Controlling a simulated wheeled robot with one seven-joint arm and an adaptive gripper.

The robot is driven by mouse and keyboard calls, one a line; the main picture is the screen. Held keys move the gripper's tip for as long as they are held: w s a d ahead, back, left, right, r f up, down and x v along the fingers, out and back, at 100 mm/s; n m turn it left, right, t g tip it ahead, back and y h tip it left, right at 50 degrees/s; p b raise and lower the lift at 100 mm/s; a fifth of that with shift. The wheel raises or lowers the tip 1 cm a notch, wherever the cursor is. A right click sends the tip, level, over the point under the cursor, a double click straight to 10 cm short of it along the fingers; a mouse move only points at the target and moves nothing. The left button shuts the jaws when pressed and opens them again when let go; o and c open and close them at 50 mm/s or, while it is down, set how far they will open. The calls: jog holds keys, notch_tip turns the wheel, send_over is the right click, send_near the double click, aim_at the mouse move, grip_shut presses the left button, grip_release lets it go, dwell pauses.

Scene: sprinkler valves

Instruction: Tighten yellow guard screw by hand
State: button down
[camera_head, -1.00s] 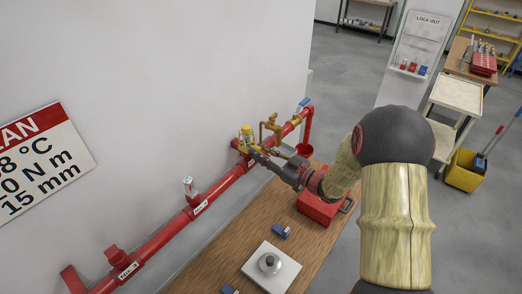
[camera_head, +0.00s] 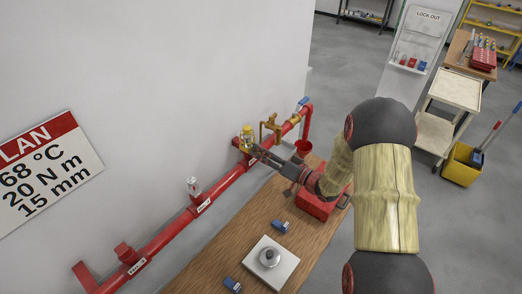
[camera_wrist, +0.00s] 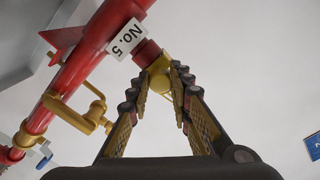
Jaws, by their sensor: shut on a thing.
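The yellow guard (camera_head: 248,132) stands on the red pipe along the wall in the head view. My gripper (camera_head: 257,151) reaches it from the lower right, fingertips at its base. In the wrist view a yellow part (camera_wrist: 160,83) of the guard fitting lies between the converging fingertips (camera_wrist: 166,78), below the red stub by the "No. 5" tag (camera_wrist: 126,38). My gripper is shut on this part, which seems to be the guard screw. The screw's own outline is hidden by the fingers.
The red pipe (camera_head: 229,178) runs along the wall, with a brass valve (camera_head: 270,124) just beyond the guard. A wooden bench (camera_head: 240,238) holds a red toolbox (camera_head: 316,206), a white plate (camera_head: 258,275) and small blue items. A yellow bucket (camera_head: 462,168) stands on the floor.

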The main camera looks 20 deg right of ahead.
jog(key=shift+f+m, duration=0.1)
jog(key=shift+m, duration=0.3)
jog(key=c, duration=1.6)
grip_release()
jog(key=v, duration=1.2)
